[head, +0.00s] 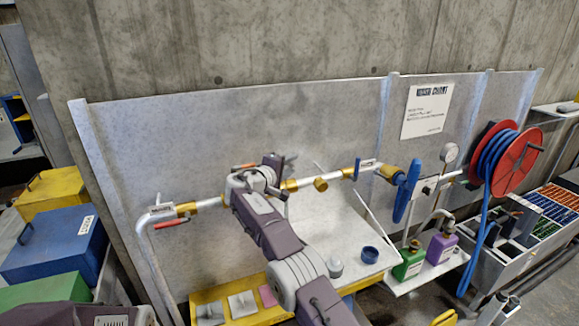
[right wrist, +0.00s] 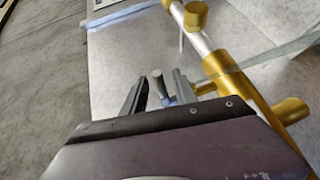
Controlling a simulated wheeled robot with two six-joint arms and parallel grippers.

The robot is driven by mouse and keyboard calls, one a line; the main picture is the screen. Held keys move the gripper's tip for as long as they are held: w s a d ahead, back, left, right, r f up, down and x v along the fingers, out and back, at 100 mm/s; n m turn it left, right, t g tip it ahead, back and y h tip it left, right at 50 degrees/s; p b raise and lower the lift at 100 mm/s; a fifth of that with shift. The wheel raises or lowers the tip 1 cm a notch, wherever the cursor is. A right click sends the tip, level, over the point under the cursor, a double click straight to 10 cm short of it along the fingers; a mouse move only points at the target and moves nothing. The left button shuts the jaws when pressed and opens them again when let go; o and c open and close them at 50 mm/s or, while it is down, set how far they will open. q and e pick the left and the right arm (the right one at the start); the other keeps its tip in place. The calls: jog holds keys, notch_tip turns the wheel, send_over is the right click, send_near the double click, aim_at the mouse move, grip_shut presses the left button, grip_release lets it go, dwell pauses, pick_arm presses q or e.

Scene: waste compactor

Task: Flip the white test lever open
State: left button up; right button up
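My right gripper (head: 275,175) is at the pipe run in front of the grey panel and covers part of it. In the right wrist view its two fingers (right wrist: 160,85) stand apart. A short grey post with a rounded end (right wrist: 157,88) shows between them; I cannot tell whether it is the test lever or whether a finger touches it. A thin pale lever (head: 323,170) rises above the pipe just right of the gripper in the head view. A thin white rod (right wrist: 181,42) also shows in the wrist view. My left gripper is out of view.
A red-handled valve (head: 172,222) sits at the pipe's left bend. A blue handle (head: 406,192), a round gauge (head: 449,153) and a red hose reel (head: 506,152) are to the right. A yellow-edged tray (head: 240,306) lies below. Green (head: 410,262) and purple (head: 441,247) bottles stand on a shelf.

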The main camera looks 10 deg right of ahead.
jog(key=b+v, duration=0.5)
jog(key=v, duration=0.4)
